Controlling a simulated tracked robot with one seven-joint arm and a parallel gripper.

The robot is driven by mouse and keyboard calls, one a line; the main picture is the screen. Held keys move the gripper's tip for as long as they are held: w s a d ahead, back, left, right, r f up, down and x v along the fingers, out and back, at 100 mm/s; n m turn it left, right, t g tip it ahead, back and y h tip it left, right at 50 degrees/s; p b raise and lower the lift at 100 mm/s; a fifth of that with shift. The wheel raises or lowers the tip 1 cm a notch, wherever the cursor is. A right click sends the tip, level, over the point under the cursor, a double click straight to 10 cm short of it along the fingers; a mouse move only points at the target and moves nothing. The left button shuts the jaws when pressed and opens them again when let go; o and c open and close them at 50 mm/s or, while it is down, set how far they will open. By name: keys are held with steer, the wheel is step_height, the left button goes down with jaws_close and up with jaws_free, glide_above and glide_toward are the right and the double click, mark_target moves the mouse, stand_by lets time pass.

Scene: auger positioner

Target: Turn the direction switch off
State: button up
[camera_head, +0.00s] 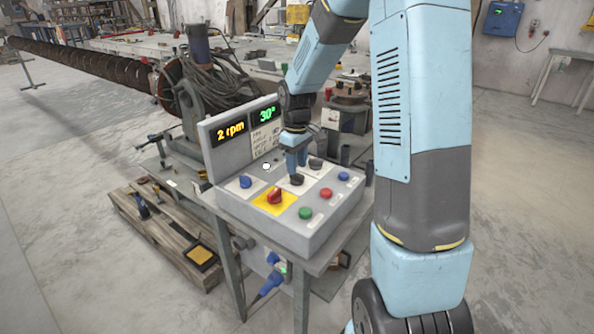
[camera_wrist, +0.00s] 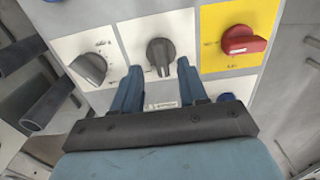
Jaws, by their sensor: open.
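A grey control box (camera_head: 258,228) carries a row of rotary knobs. The middle black knob (camera_wrist: 159,51) sits on a white plate and its handle points toward my gripper in the wrist view; it also shows in the head view (camera_head: 297,180). Its label is too small to read, so I cannot confirm that it is the direction switch. My gripper (camera_wrist: 160,67) is open, its two blue fingers reaching to either side of this knob's lower end. Contact cannot be told. In the head view, my gripper (camera_head: 297,168) is above the same knob.
A red knob (camera_wrist: 240,41) on a yellow plate and another black knob (camera_wrist: 90,68) flank the middle one. Blue (camera_head: 344,176), red (camera_head: 326,193) and green (camera_head: 306,213) buttons line the front. A display panel (camera_head: 238,140) stands behind, showing 2 rpm and 30°.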

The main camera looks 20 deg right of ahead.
step_height(320, 180, up, 10)
steer(key=shift+r, duration=0.25)
stand_by(0.5)
steer(key=s+r+m+t, duration=0.2)
steer(key=s+r, duration=0.1)
steer(key=s, duration=0.6)
steer(key=s+r+m+t, duration=0.1)
steer(key=s+r, duration=0.3)
steer(key=s, duration=0.6)
steer(key=s+r+m+t, duration=0.2)
steer(key=s+r+m, duration=0.1)
steer(key=s, duration=0.6)
steer(key=shift+s+d+r+m+t, duration=0.25)
steer(key=shift+r+m+t, duration=0.05)
steer(key=shift+m, duration=0.3)
